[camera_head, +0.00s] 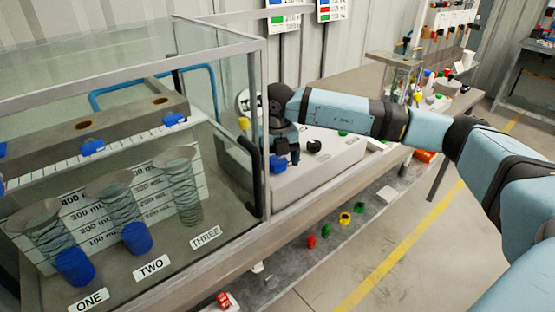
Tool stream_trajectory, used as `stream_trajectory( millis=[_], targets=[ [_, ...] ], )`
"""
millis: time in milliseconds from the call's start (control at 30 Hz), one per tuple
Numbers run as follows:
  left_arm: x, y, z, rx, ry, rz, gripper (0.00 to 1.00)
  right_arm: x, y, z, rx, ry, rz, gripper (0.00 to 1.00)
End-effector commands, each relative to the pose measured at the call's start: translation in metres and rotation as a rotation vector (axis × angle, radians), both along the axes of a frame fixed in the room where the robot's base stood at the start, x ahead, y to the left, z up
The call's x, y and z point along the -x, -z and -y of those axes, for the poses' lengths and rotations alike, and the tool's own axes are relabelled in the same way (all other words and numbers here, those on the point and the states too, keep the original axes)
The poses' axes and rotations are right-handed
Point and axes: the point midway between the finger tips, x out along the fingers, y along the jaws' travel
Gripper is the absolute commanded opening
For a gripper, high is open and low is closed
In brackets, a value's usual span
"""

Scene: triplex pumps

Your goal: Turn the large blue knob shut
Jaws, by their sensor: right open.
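A blue knob (278,164) shows on the front of the pale grey unit (325,160), right of the glass tank. My right gripper (288,150) points down just above and beside this knob, with its jaws open. Its dark fingers partly blend with the unit's dark parts, so I cannot tell whether they touch the knob. My left gripper is out of view.
The glass tank (258,50) has a metal frame whose corner post stands close left of my right gripper. A black knob (314,145) is on the unit's top. Several coloured valves (344,218) lie on the lower shelf. The floor at right is open.

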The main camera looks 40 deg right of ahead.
Motion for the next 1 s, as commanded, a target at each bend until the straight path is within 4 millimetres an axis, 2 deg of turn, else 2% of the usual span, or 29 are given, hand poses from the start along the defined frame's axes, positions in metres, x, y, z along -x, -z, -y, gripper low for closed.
stream_trajectory(
  millis=[100,300,667,1000],
  targets=[
    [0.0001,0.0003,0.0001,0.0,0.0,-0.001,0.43,0.0,-0.0001,0.0,0.0,0.0,0.0,0.79],
    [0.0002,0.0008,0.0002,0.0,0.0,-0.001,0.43,-0.0001,-0.0003,-0.0001,0.0,0.0,0.0,0.33],
    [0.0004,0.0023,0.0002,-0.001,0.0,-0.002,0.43,0.0,-0.0002,0.0002,0.0,-0.042,0.0,0.32],
    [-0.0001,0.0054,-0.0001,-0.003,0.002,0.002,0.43,0.0001,-0.0001,0.0018,0.0,-0.27,0.001,0.32]
  ],
)
